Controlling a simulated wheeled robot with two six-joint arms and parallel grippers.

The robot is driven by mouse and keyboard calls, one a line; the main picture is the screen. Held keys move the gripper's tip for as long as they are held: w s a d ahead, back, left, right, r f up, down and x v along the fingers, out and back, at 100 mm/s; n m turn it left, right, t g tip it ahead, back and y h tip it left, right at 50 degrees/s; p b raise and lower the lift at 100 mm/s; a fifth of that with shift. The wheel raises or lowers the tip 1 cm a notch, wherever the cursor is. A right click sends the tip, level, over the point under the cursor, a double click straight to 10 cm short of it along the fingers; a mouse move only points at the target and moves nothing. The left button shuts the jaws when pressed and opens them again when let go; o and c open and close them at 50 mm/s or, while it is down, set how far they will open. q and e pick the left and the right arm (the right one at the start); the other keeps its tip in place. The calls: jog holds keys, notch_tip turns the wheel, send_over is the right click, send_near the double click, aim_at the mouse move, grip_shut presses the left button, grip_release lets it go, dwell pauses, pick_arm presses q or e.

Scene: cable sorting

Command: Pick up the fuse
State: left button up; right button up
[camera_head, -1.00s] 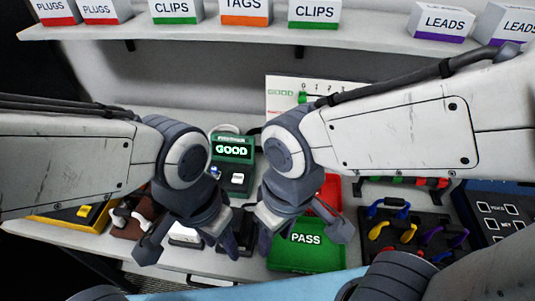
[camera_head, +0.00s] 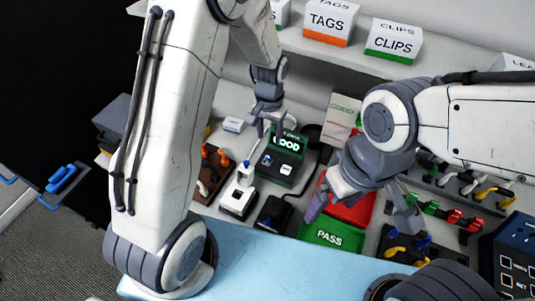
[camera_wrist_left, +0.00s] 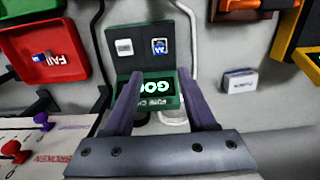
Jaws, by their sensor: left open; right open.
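A small blue fuse (camera_wrist_left: 159,46) sits in the right slot of the green fuse checker (camera_wrist_left: 165,104), whose screen reads GOOD. In the head view the checker (camera_head: 281,170) stands on the bench, with the fuse a small blue spot (camera_head: 268,160) on it. My left gripper (camera_head: 268,132) is open and empty behind and above the checker. In the left wrist view its fingers (camera_wrist_left: 158,76) straddle the screen, with the fuse beyond their tips. My right gripper (camera_head: 362,215) is open and empty over the red and green trays.
A red FAIL tray (camera_wrist_left: 74,51) holds a small blue-and-white item. A green PASS tray (camera_head: 327,236) lies in front of it. A small white box (camera_wrist_left: 240,83) stands beside the checker. A white device (camera_head: 238,201) and a black one (camera_head: 272,214) stand in front.

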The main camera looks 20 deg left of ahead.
aim_at(268, 156)
pick_arm(q)
jog(key=f+p, duration=0.1)
jog(key=f, duration=0.1)
jog(key=f+p, duration=0.1)
jog(key=f, duration=0.2)
jog(key=s+f+p, duration=0.1)
jog(key=f, duration=0.1)
jog(key=shift+a+f, duration=0.15)
jog(key=shift+f, duration=0.25)
jog(key=shift+w+f, duration=0.1)
jog(key=shift+f, duration=0.45)
grip_shut()
